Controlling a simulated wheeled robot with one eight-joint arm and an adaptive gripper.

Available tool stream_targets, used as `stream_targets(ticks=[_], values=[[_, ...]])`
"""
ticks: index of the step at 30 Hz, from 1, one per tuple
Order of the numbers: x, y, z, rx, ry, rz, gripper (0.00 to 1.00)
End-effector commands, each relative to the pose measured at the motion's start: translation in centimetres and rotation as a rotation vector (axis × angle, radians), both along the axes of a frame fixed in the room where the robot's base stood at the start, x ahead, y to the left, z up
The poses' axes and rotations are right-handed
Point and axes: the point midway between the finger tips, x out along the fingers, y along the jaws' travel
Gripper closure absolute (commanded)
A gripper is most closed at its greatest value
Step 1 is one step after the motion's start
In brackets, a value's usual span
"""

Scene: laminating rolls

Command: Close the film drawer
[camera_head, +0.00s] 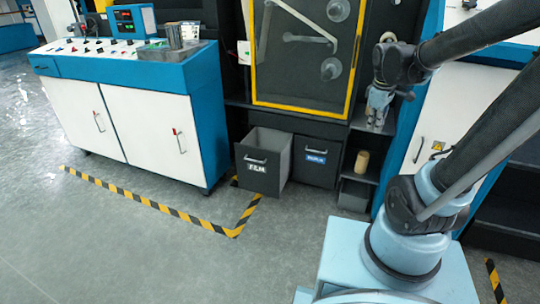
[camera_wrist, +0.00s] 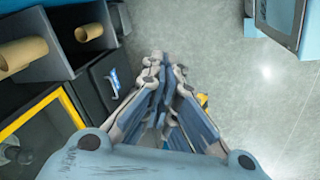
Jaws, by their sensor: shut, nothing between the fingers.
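The film drawer (camera_head: 261,183), a dark grey box labelled FILM with a pale handle, is pulled out of the low cabinet in the head view, and its open top shows. Beside it on the right is a similar drawer front (camera_head: 315,173) with a blue label, which is flush with the cabinet. My gripper (camera_head: 374,119) is up and to the right of the film drawer, apart from it, pointing down. In the wrist view my gripper (camera_wrist: 165,62) is shut and empty. The blue-labelled drawer front (camera_wrist: 104,88) shows to its left there; I cannot make out the film drawer.
A yellow-framed machine panel (camera_head: 306,60) stands above the drawers. Open shelves with a tan roll (camera_head: 361,162) are to the right. A white-doored control console (camera_head: 150,125) stands at left. The floor in front is clear, with a black-and-yellow stripe (camera_head: 170,210).

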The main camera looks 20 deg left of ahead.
Motion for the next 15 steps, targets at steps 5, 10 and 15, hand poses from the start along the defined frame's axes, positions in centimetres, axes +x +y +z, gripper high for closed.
stream_targets(ticks=[5,10,15], values=[[3.5,3.7,-0.3,-0.050,-0.001,0.199,1.00],[6.4,7.5,-1.2,-0.101,-0.003,0.389,1.00],[9.0,11.6,-2.5,-0.153,-0.005,0.577,1.00]])
